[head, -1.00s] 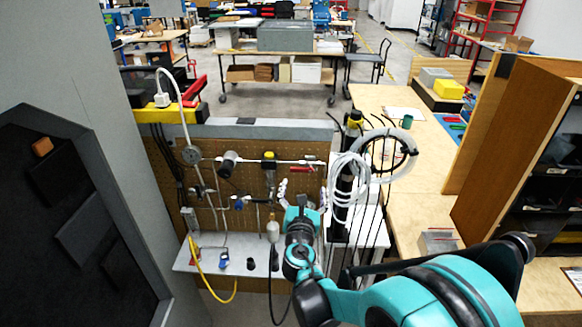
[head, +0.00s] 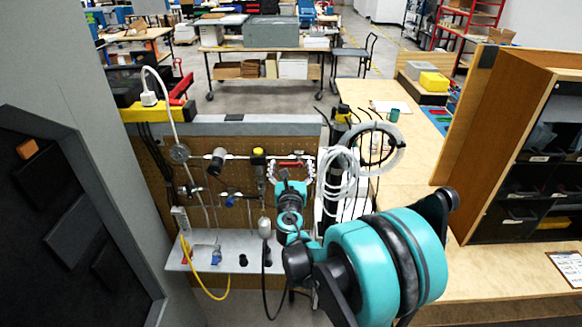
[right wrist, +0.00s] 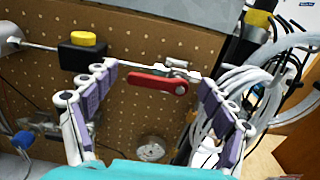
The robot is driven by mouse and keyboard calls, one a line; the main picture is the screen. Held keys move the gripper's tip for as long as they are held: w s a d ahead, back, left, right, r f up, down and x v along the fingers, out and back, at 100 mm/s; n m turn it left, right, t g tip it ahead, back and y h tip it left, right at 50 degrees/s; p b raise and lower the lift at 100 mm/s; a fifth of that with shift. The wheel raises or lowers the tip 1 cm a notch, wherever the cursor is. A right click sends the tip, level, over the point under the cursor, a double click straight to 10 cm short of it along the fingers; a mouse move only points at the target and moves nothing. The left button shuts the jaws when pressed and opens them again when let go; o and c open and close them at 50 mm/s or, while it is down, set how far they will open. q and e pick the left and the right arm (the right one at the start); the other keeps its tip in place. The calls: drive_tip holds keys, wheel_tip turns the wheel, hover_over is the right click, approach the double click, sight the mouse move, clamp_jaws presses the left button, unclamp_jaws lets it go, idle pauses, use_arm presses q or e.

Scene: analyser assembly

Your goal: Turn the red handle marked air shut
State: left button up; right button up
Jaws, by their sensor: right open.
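The red handle (right wrist: 158,83) sits on a valve on the thin pipe across the pegboard. It lies roughly along the pipe in the right wrist view, and it shows small in the head view (head: 291,164). My right gripper (right wrist: 155,78) is open, with its purple-padded fingers on either side of the handle, apart from it. In the head view the right gripper (head: 291,171) is in front of the pegboard at the handle. Any marking on the handle is too small to read. My left gripper is not in view.
A black block with a yellow knob (right wrist: 83,48) is on the pipe left of the handle. Coiled white tubing (head: 345,172) hangs close to the right. A shelf (head: 226,259) with small parts lies below. A yellow hose (head: 199,274) hangs at left.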

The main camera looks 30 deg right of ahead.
sight(299, 161)
drive_tip(key=c, duration=1.2)
drive_tip(key=shift+o, duration=0.2)
drive_tip(key=shift+r+m, duration=0.1)
drive_tip(key=shift+m, duration=0.2)
drive_tip(key=m, duration=0.4)
drive_tip(key=shift+s+d+r, duration=0.15)
drive_tip(key=shift+d+r, duration=0.05)
drive_tip(key=shift+r, duration=0.2)
drive_tip(key=m, duration=0.4)
drive_tip(key=shift+s+d+r, duration=0.25)
drive_tip(key=shift+d+r, duration=0.1)
drive_tip(key=shift+d, duration=0.05)
drive_tip(key=m, duration=0.4)
drive_tip(key=shift+s+d+r+m+b, duration=0.1)
drive_tip(key=shift+s+d+m+b, duration=0.15)
drive_tip(key=shift+d+m+b, duration=0.15)
drive_tip(key=shift+s+d+m, duration=0.15)
drive_tip(key=shift+d+m, duration=0.05)
drive_tip(key=shift+m, duration=0.9)
drive_tip(key=shift+s+d+m, duration=0.1)
drive_tip(key=shift+d+m, duration=0.1)
drive_tip(key=shift+m, duration=0.9)
